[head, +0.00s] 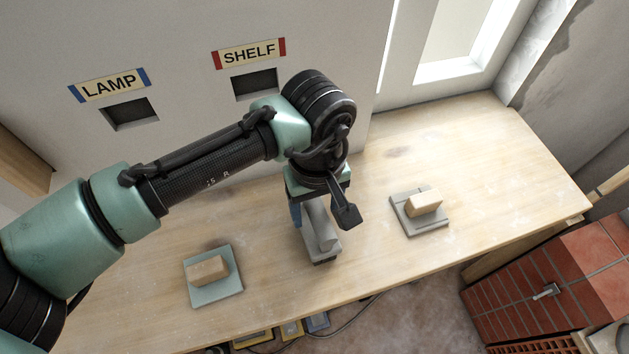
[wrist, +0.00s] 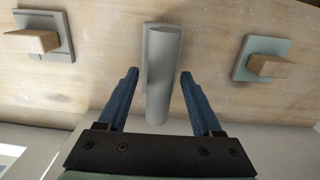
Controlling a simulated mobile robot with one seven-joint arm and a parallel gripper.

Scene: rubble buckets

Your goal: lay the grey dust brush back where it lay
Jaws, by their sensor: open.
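A grey dust brush (head: 325,244) is at the middle of the pale wooden bench, below my gripper (head: 312,226). A dark strip shows along its lower edge. In the wrist view the brush (wrist: 163,72) is a long grey shape between the blue fingers of my gripper (wrist: 158,74). The fingers stand apart, one on each side. A narrow gap shows on the left and a smaller one on the right. The brush appears to rest on the bench, though its underside is hidden.
A tan block sits on a grey-green plate (head: 229,292) at the front left. Another tan block sits on a grey plate (head: 407,228) at the right. The wall behind has slots labelled LAMP (head: 130,114) and SHELF (head: 255,84). Bench (head: 480,175) is clear at far right.

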